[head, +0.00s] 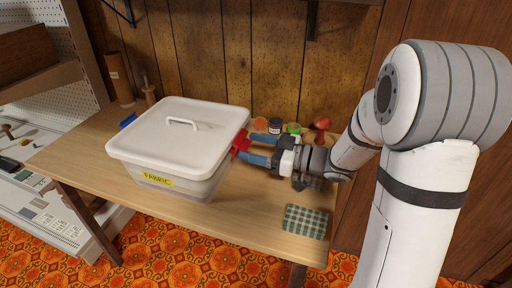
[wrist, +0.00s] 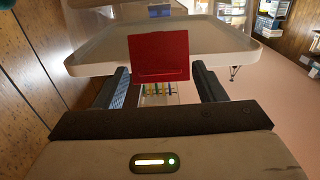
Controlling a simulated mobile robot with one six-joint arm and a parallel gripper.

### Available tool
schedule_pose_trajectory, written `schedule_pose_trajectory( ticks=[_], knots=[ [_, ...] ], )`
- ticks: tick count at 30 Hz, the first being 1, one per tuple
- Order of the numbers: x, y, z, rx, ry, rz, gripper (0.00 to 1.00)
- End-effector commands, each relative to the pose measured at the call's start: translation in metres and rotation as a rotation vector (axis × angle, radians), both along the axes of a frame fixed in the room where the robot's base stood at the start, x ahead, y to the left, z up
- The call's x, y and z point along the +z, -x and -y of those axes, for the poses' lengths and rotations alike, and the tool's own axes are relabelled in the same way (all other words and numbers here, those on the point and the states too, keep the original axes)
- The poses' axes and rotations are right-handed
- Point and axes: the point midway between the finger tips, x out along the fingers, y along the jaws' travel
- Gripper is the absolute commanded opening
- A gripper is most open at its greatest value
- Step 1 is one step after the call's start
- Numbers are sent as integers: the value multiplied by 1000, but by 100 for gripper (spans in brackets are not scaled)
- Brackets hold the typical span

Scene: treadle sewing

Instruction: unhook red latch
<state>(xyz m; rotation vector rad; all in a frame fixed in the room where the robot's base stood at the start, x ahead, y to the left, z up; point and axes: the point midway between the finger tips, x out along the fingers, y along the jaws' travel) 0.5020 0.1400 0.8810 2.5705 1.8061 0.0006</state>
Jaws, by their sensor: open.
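The red latch (head: 240,145) is on the right side of a lidded plastic box (head: 160,192) labelled FABRIC. The white lid (head: 175,135) with a handle covers the box. In the wrist view the red latch (wrist: 159,55) is a flat red plate at the lid's rim (wrist: 90,52), above the gap between my fingers. My gripper (head: 252,150) is open at the right side of the box, its blue-tipped fingers close to the latch. In the wrist view my gripper (wrist: 158,88) has one finger on each side below the latch. I cannot tell whether either finger touches it.
The box stands on a wooden table (head: 95,150). Jars (head: 275,125) and a red mushroom-shaped object (head: 322,123) stand behind my gripper. A green checked cloth (head: 306,221) lies at the front right. A brown cylinder (head: 119,78) stands at the back left near the wood-panelled wall.

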Motion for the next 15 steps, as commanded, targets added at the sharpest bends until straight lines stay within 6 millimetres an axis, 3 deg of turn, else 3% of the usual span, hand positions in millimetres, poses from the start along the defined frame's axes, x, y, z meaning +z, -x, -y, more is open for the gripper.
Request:
schedule_pose_trajectory(
  ticks=[3, 15],
  knots=[
    [0, 0, 0, 0, 0, 0, 64],
    [0, 0, 1, -1, 0, 0, 31]
  ],
)
